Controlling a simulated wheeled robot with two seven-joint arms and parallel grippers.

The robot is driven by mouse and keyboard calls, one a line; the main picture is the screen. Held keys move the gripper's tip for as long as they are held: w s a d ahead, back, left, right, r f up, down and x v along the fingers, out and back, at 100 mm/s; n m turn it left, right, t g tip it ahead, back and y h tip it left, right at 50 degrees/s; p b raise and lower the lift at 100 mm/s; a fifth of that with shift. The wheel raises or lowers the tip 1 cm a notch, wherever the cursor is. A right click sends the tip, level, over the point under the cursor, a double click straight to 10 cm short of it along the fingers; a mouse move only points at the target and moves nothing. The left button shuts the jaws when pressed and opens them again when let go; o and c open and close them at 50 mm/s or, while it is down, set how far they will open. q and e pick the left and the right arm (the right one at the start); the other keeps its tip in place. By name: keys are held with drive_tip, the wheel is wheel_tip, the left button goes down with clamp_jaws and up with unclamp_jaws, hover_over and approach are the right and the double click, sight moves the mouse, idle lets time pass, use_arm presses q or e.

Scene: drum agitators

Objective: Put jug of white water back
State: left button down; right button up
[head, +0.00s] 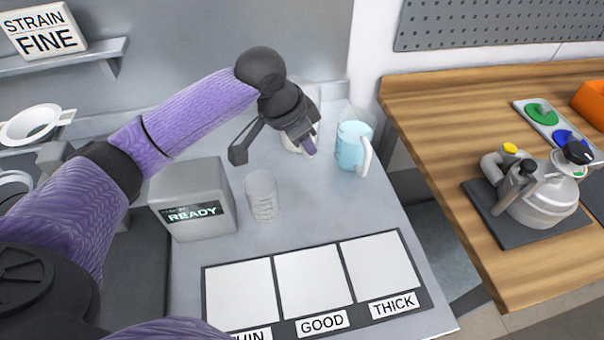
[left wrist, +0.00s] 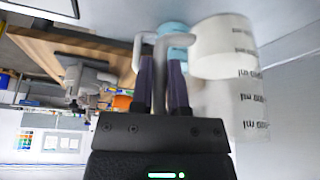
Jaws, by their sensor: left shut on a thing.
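The jug of white water (left wrist: 215,48) shows in the left wrist view as a whitish jug with dark markings. In the head view it is mostly hidden behind my left gripper (head: 303,143), at the back of the grey counter. My left gripper is shut on its handle, which runs between the two fingers in the left wrist view (left wrist: 162,75). Whether the jug touches the counter I cannot tell. A jug of light blue water (head: 352,147) with a white handle stands just right of it. My right gripper is not in view.
A clear beaker (head: 262,196) stands in front of the jugs, beside a grey box reading READY (head: 193,200). A board with white squares (head: 312,277) labelled GOOD and THICK lies at the counter's front. A wooden table (head: 450,120) with a metal vessel (head: 545,195) is right, across a gap.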

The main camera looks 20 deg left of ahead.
use_arm(q)
wheel_tip(320, 180, down, 9)
drive_tip(key=shift+r+b, duration=0.1)
drive_tip(key=shift+b, duration=0.95)
drive_tip(key=shift+r, duration=0.1)
drive_tip(key=c, duration=0.6)
unclamp_jaws()
drive_tip(key=shift+r+p, duration=0.25)
drive_tip(key=shift+p, duration=0.05)
drive_tip(key=p+v, duration=1.1)
drive_tip(key=p, duration=0.3)
drive_tip(key=shift+s+r, duration=0.15)
drive_tip(key=shift+r, duration=0.05)
